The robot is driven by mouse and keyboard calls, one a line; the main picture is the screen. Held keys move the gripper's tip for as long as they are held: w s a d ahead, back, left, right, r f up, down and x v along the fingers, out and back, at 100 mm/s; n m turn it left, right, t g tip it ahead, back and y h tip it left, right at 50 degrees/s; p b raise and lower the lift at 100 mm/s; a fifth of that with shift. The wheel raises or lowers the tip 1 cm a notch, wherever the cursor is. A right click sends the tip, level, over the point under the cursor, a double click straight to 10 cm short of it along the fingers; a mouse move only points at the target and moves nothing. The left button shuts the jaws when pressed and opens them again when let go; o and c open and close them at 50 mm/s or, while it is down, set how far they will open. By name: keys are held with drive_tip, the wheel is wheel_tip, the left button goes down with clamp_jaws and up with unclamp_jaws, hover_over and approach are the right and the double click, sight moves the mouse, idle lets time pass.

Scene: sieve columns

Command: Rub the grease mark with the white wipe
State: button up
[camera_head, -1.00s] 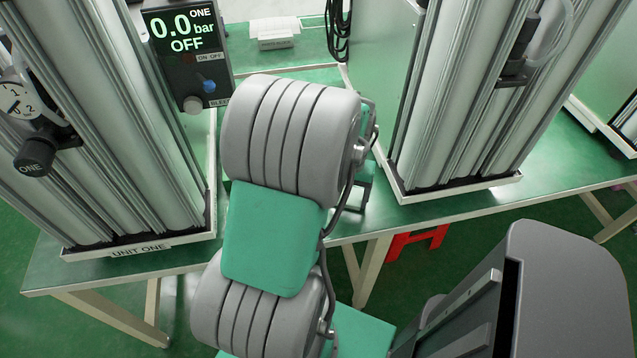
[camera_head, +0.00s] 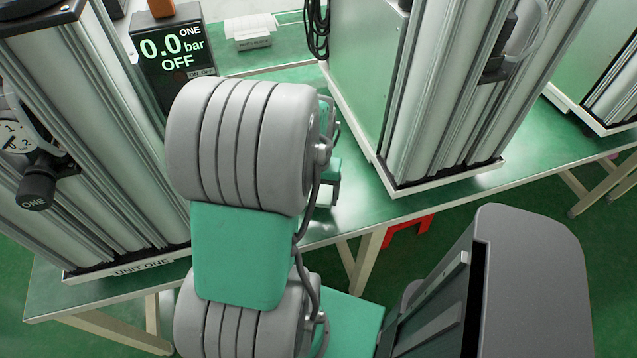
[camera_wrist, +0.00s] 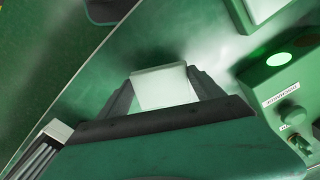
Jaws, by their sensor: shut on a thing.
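My gripper (camera_wrist: 164,88) is shut on the white wipe (camera_wrist: 162,86), which shows between its two dark fingers in the wrist view. The wipe is over the green bench top (camera_wrist: 110,75); I cannot tell whether it touches the surface. A dim, darker patch lies on the bench just beyond the wipe; I cannot tell whether it is the grease mark or a shadow. In the head view my arm hides most of the gripper, the wipe and the bench under them.
In the wrist view a green box (camera_wrist: 285,85) with a label and knob stands close at right. Sieve columns stand left (camera_head: 95,150) and right (camera_head: 450,100) in the head view. A display box (camera_head: 172,55) reads 0.0 bar OFF. The bench's front edge is near.

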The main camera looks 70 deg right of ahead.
drive_tip(key=shift+r+p, duration=1.8)
drive_tip(key=shift+r, duration=0.75)
drive_tip(key=shift+w, duration=0.1)
